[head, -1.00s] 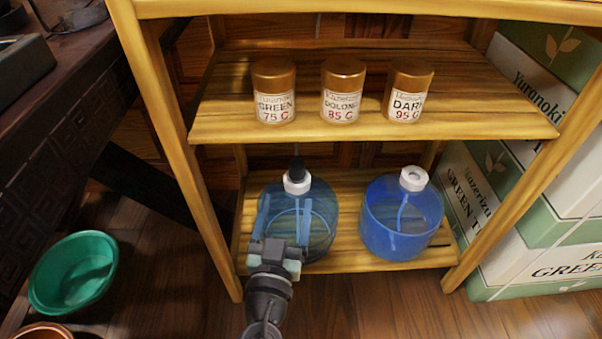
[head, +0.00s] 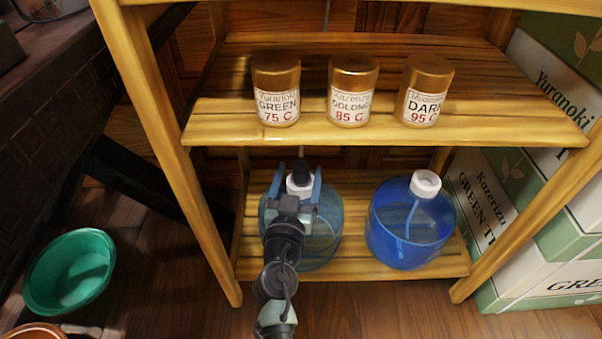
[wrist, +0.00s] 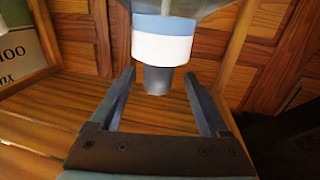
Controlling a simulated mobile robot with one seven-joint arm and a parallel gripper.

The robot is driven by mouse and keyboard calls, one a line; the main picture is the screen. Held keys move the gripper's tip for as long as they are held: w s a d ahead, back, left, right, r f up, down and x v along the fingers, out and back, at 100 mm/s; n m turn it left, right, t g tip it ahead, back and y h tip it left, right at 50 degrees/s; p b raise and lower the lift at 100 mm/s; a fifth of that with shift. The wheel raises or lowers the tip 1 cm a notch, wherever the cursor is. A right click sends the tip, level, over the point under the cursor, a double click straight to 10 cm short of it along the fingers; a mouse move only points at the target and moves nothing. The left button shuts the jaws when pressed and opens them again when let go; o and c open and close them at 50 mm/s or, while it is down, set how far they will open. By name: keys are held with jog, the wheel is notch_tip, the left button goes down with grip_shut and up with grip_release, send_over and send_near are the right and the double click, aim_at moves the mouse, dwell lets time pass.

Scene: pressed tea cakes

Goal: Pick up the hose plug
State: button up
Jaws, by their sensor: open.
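The black hose plug (head: 301,171) sits on top of the white cap (head: 299,187) of the left blue water jug (head: 328,232), on the lower shelf. My gripper (head: 300,168) is open, its two blue fingers on either side of the plug and cap. In the wrist view the plug (wrist: 158,81) shows as a dark cylinder against the white cap (wrist: 162,46), and the picture appears upside down. The plug lies between the fingertips (wrist: 159,75), with a visible gap on each side. My arm hides the jug's left front.
A second blue jug (head: 408,225) with a white cap stands to the right. Above, the upper shelf (head: 230,126) holds three gold-lidded tea jars (head: 353,90). Wooden posts (head: 165,150) frame the shelves. A green basin (head: 70,270) is at left; boxes (head: 540,230) stand at right.

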jog(key=shift+w+d+r+b, duration=0.1)
jog(key=shift+w+d, duration=0.05)
jog(key=shift+w, duration=0.6)
jog(key=shift+w+d+r+b, duration=0.1)
jog(key=shift+w+d, duration=0.1)
jog(key=shift+w, duration=0.5)
jog(key=shift+w+d+r+b, duration=0.1)
jog(key=shift+w+d, duration=0.05)
jog(key=shift+w, duration=0.6)
grip_shut()
